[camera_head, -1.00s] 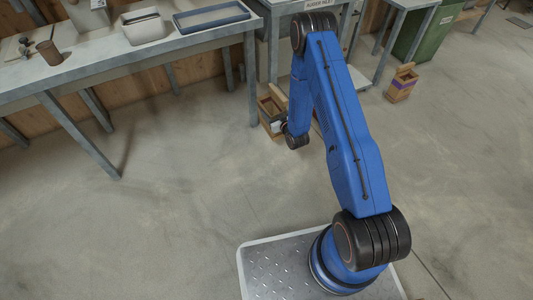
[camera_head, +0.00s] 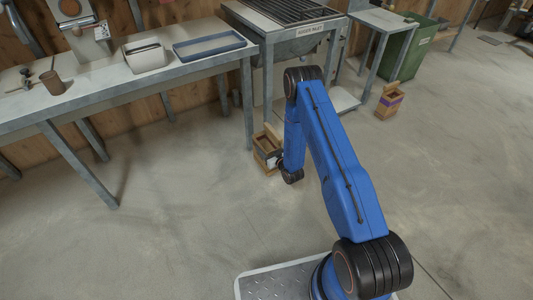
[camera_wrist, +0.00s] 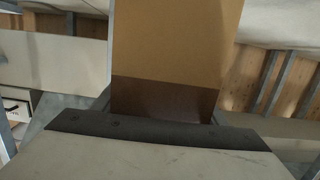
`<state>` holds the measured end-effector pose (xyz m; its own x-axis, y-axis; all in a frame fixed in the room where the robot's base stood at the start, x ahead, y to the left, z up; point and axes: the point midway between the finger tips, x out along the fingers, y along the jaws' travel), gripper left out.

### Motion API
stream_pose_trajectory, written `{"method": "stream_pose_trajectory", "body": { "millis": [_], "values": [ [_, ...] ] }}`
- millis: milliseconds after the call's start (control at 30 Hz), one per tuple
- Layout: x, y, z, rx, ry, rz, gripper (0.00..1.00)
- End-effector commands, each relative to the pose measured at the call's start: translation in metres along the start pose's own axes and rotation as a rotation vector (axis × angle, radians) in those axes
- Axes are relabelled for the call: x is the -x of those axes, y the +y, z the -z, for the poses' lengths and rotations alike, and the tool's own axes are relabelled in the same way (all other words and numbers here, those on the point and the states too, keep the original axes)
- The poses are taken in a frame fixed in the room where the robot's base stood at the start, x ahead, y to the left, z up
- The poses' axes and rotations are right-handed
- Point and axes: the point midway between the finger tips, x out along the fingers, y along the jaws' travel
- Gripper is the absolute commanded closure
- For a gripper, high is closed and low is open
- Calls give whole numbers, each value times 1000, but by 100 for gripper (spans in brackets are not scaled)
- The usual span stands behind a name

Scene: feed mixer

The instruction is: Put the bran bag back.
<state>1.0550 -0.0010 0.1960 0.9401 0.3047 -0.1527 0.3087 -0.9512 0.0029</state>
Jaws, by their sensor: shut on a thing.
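The fingertips are mostly hidden by the panel and the dark gripper edge. In the head view my wrist covers the bag's right side. I cannot tell whether the bag touches the floor.
A workbench (camera_head: 90,100) with a blue-rimmed tray (camera_head: 210,45) and a white bin (camera_head: 146,56) is at the left. A grated inlet stand (camera_head: 290,25) and green bin (camera_head: 410,50) are behind. The front floor is clear.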

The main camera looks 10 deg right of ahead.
Motion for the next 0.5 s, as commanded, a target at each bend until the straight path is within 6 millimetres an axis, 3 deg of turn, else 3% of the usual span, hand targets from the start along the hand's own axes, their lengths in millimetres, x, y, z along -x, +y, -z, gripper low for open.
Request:
{"method": "stream_pose_trajectory", "body": {
  "millis": [300,500],
  "values": [
    [-5,0,-36,-1,-1,0,78],
    [-5,0,-38,0,0,0,78]
  ]
}}
